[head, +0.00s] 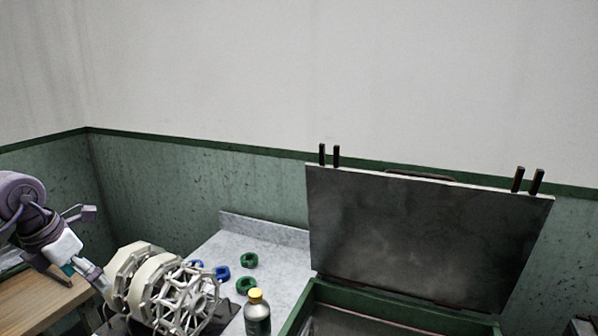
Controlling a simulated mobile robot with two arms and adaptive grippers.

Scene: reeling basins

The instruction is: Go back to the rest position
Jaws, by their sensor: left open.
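My left arm comes in from the left edge, and its purple and dark left gripper (78,240) is open. One finger shows at the upper right of the gripper and a darker one below it. A pale block and a grey rod lie in line with the gripper, leading to a cream and metal reel (180,295). I cannot tell whether the gripper touches them. My right gripper is not in view.
A grey counter (215,245) holds green rings (249,260), blue rings (222,273) and a dark bottle (257,315) with a yellow cap. A green chest (375,305) at right has its dark lid (420,235) raised. A wooden table (40,300) is at lower left.

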